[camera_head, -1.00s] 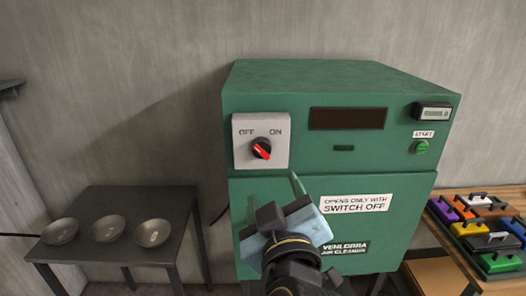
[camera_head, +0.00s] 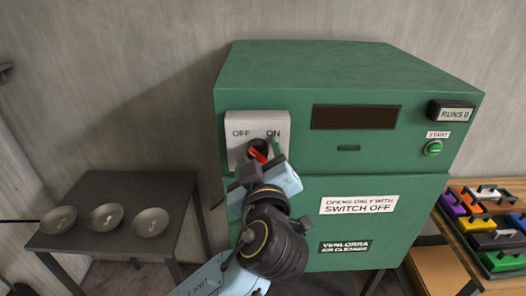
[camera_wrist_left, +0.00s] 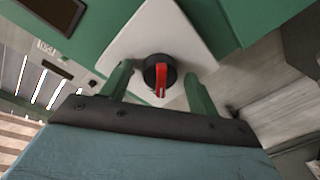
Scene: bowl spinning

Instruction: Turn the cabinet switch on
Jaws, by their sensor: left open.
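The green cabinet (camera_head: 400,226) has a pale switch plate (camera_head: 235,123) marked OFF on the left and ON on the right. Its black rotary knob with a red handle (camera_head: 258,155) is partly hidden by my gripper in the head view. I cannot tell for sure which label the handle points to. My left gripper (camera_head: 259,157) is open in front of the knob. In the left wrist view, the knob (camera_wrist_left: 160,76) appears between the two spread green fingers of my left gripper (camera_wrist_left: 158,84), with gaps on both sides. My right gripper is not in view.
A dark table (camera_head: 130,184) at left holds three metal bowls (camera_head: 106,217). A RUNS display (camera_head: 453,113) and green START button (camera_head: 433,148) are on the cabinet's right. A table at right carries several coloured handled blocks (camera_head: 497,240).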

